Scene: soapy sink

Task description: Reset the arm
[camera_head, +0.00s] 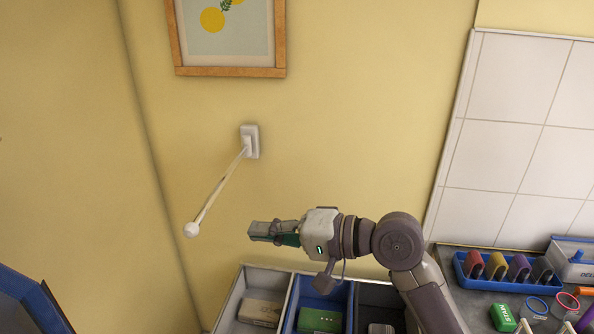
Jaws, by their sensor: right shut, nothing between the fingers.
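My right gripper (262,232) is at the middle of the head view, at the end of my right arm, which comes up from the lower right. Its fingers point left and are shut, with nothing held between them. It hangs in the air in front of the yellow wall, above a row of open bins. My left gripper is not in the head view.
A white wall fixture (250,141) has a thin rod angling down-left to a round knob (191,230), left of my right gripper. Below are open bins (291,301) with boxes inside. A counter at right holds a blue tray (505,287) of coloured items and a green box (503,317). A framed picture (230,72) hangs above.

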